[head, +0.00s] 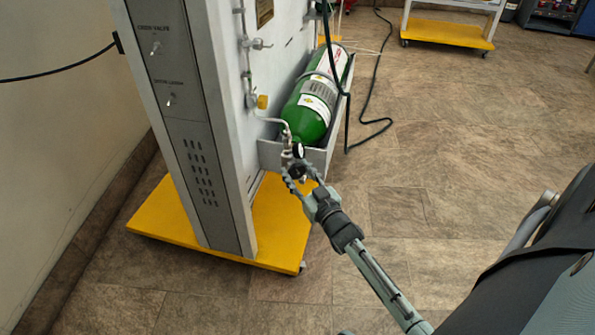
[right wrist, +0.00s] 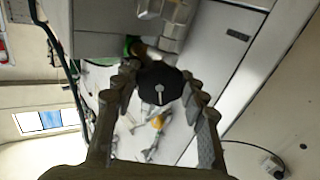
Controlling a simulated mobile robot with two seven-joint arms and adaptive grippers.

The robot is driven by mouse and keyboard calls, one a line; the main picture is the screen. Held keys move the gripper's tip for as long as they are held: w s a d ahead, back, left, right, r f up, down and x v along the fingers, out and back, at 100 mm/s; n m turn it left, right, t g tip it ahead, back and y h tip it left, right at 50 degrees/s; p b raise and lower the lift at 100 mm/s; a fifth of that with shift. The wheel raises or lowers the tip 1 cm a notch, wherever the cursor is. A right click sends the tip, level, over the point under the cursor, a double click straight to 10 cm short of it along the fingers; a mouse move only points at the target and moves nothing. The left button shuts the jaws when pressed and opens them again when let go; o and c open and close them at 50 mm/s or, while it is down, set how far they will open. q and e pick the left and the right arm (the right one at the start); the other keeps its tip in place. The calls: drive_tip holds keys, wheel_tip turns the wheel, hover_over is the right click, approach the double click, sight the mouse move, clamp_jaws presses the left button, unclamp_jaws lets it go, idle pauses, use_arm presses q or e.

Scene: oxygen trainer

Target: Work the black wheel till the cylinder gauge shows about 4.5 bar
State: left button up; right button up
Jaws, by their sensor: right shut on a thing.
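The green cylinder (head: 313,101) lies tilted in a grey tray on the side of the trainer cabinet. At its near end is the valve with a small round gauge (head: 298,150); its reading is too small to make out. The black wheel (right wrist: 160,84) sits between the fingers of my right gripper in the right wrist view, with a light slotted stem at its centre. My right gripper (head: 297,178) is shut on the wheel, a finger on each side of it. In the head view the wheel is mostly hidden by the fingers. My left gripper is not in view.
The cabinet (head: 187,130) stands on a yellow wheeled base (head: 160,221). Pipes and a yellow fitting (head: 262,102) run along its side above the valve. A dark hose (head: 366,120) trails on the floor behind the cylinder.

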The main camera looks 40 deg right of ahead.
drive_tip(key=n, duration=0.7)
idle(0.5)
drive_tip(key=o, duration=1.2)
drive_tip(key=shift+c, duration=0.2)
drive_tip(key=s+a, duration=0.1)
drive_tip(key=s, duration=1.1)
drive_tip(key=shift+a, duration=0.2)
